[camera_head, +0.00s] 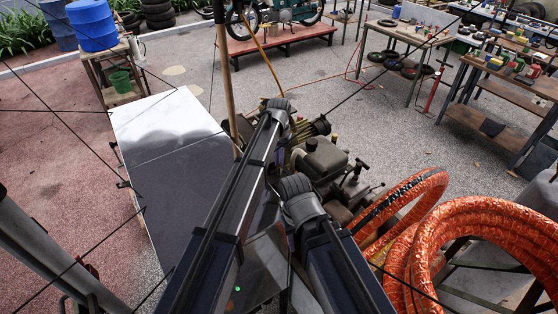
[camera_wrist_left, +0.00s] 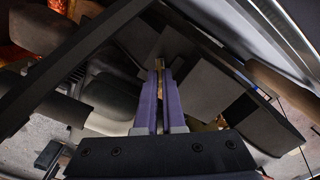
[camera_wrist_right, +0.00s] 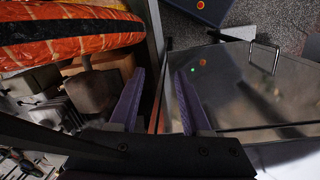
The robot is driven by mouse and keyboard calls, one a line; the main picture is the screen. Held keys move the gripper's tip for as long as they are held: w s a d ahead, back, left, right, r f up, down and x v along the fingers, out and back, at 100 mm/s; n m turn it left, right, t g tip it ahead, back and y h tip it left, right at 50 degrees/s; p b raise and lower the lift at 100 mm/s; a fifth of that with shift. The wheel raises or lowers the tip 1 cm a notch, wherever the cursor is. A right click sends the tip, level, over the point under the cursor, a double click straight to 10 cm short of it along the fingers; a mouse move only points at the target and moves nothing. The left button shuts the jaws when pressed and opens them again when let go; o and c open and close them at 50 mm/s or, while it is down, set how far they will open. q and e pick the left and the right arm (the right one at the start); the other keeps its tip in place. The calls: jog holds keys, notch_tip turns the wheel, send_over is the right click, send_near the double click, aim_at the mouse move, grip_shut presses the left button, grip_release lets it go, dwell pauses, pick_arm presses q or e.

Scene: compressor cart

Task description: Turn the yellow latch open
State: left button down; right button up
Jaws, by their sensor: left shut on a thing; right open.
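In the left wrist view my left gripper (camera_wrist_left: 158,74) has its purple fingers close together. In the head view my arms cover this spot. My right gripper (camera_wrist_right: 159,74) is open and empty in the right wrist view, its two purple fingers well apart, beside a grey panel.
Compressor machinery (camera_head: 322,160) stands beside my arms. Orange coiled hose (camera_head: 455,225) lies at the right. A large grey panel (camera_head: 165,140) is at the left. Workbenches with tools (camera_head: 505,82) stand at the back right. Dark bars cross close to the left gripper.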

pick_arm(q)
jog(key=m, duration=0.3)
jog(key=shift+s+m, duration=0.2)
jog(key=shift+m, duration=1.9)
jog(key=c, duration=1)
grip_release()
jog(key=shift+w+f, duration=0.1)
notch_tip(320, 180, up, 8)
jog(key=p, duration=0.8)
